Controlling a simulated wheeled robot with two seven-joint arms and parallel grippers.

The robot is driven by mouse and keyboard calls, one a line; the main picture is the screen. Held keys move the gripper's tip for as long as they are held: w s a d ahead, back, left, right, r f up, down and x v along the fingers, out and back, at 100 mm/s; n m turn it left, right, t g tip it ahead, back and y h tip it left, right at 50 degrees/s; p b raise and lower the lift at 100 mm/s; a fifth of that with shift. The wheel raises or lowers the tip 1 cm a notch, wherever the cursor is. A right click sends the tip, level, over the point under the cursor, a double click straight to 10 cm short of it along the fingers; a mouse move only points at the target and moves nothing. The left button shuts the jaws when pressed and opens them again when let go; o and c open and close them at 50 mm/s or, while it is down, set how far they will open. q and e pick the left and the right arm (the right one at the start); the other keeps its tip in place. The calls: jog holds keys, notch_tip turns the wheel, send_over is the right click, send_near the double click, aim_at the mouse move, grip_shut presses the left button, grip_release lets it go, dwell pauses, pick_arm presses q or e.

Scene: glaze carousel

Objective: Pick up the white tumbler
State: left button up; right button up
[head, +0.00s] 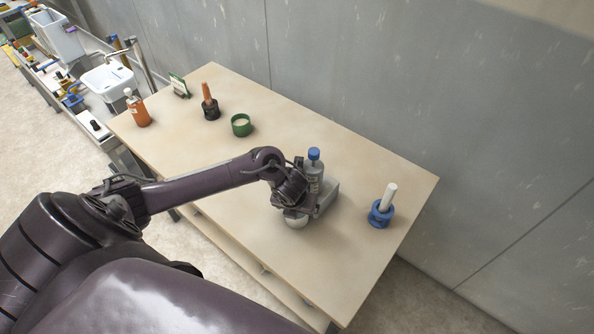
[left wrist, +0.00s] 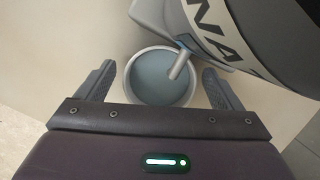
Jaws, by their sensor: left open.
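The white tumbler (left wrist: 131,85) is under my left gripper in the left wrist view, seen from above as a round pale rim with a blue-grey inside. In the head view only a pale lower part of it (head: 296,223) shows below my left gripper (head: 292,208); the gripper hides the rest. In the left wrist view my left gripper (left wrist: 160,84) is open, with one finger on each side of the tumbler. I cannot tell whether the fingers touch it. My right gripper is not in view.
A grey bottle with a blue cap (head: 314,155) and a grey block (head: 328,195) stand close beside the gripper. A blue holder (head: 380,214) with a white stick is to the right. A green cup (head: 241,125), dark pot (head: 211,112) and orange bottle (head: 138,112) stand farther left.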

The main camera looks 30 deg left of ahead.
pick_arm(q)
jog(key=shift+f, duration=0.15)
jog(key=c, duration=1.2)
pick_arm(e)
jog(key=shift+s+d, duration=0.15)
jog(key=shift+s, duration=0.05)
